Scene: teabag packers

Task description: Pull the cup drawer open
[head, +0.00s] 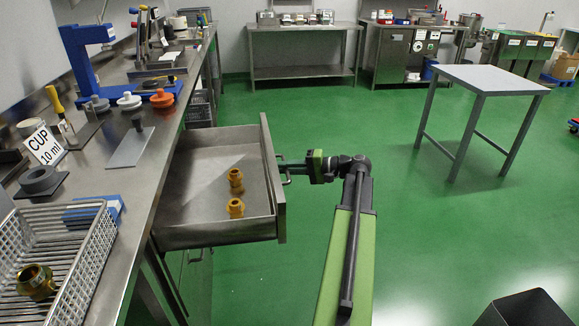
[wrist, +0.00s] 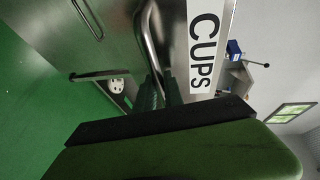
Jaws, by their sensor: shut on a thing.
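The cup drawer (head: 185,232) stands pulled out from under the steel counter at left in the head view. Two brass-coloured fittings, one (head: 236,180) behind the other (head: 235,208), stand inside it. My gripper (head: 288,168) is at the drawer's front, shut on the bar handle (head: 286,180). In the wrist view the handle (wrist: 150,35) runs down between my gripper's fingers (wrist: 160,92). A white label reading CUPS (wrist: 209,45) is on the drawer front beside the handle. The fingertips are partly hidden in the wrist view.
The steel counter (head: 118,185) holds a wire basket (head: 85,265), a "CUP 10 ml" sign (head: 44,145) and a blue press (head: 80,45). A grey table (head: 490,78) stands at right. A dark bin (head: 525,308) is at lower right. Green floor between is clear.

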